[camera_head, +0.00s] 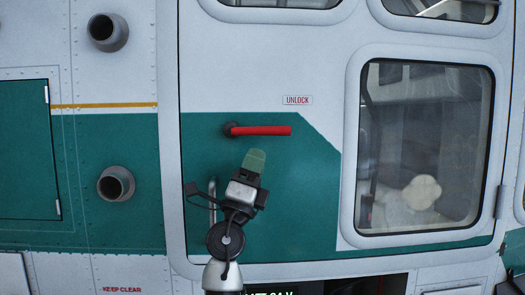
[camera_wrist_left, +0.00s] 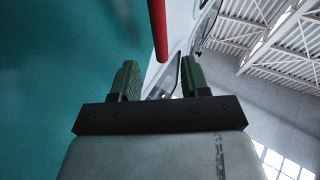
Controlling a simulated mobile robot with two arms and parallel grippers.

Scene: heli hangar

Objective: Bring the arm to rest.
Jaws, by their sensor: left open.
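My left gripper (camera_head: 254,162) is in front of the helicopter door, just below the red door handle (camera_head: 262,131). In the left wrist view the two green fingers of the gripper (camera_wrist_left: 158,82) stand apart with nothing between them. The red handle (camera_wrist_left: 158,30) shows beyond the fingertips there, apart from them. The handle lies level in the head view, under an "UNLOCK" label (camera_head: 298,100). My left arm (camera_head: 226,242) comes up from the bottom of the head view. My right gripper is not in view.
The white and green door (camera_head: 315,215) fills the middle and appears shut. A grey vertical grab bar (camera_head: 212,200) is beside my wrist. A large window (camera_head: 425,145) is at the right. Two round pipes (camera_head: 115,184) stick out of the hull at the left.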

